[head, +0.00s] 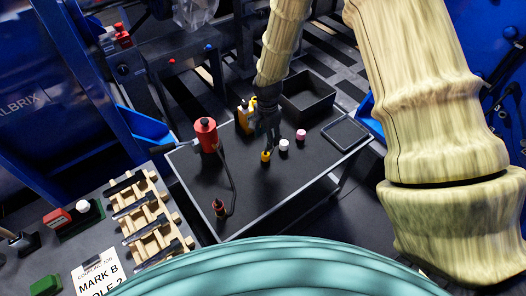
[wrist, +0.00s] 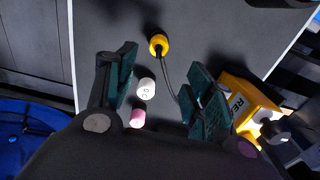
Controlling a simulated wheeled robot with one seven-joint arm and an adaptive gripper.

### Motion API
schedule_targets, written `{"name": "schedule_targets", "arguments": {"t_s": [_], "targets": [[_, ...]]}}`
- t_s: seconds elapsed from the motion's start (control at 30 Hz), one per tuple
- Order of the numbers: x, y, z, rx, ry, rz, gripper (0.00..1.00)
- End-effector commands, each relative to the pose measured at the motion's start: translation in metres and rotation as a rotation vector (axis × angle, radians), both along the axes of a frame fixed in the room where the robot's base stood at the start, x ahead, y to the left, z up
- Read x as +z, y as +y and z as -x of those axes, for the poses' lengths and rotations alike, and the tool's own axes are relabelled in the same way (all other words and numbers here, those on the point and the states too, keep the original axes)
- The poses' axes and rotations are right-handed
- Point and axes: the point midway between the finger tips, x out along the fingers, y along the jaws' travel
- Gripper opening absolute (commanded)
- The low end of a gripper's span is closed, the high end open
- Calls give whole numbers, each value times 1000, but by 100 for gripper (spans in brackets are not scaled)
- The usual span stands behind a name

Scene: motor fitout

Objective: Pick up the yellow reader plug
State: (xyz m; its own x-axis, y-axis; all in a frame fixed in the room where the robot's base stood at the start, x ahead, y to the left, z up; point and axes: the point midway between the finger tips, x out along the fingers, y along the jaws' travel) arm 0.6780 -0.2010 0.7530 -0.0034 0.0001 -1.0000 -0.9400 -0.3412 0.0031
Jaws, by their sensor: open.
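The yellow reader plug (head: 265,156) stands on the dark cart top, in front of my gripper. In the wrist view the plug (wrist: 158,45) is beyond the fingertips, roughly between their lines, with a dark cable running from it toward the yellow reader box (wrist: 247,103). In the head view the reader box (head: 243,117) is partly hidden behind my gripper. My gripper (head: 268,128) is above the cart. In the wrist view my gripper (wrist: 163,80) is open, its two dark green finger pads wide apart with nothing held between them.
A white cap (head: 284,145) and a pink cap (head: 301,135) stand right of the plug. A red canister (head: 206,136) with a cabled dark red plug (head: 219,208) is on the left. A black bin (head: 308,97) and a flat tray (head: 345,133) are at the right.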

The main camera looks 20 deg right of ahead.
Motion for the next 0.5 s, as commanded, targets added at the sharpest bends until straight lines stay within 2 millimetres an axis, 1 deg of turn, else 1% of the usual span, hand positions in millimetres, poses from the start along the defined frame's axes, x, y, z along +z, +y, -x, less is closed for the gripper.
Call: {"name": "schedule_targets", "arguments": {"t_s": [0.1, 0.3, 0.5], "targets": [[-15, -2, 2, -4, 3, 0, 53], [-36, -2, 1, -3, 1, 0, 53], [-46, 0, 2, -2, 1, -1, 53]]}}
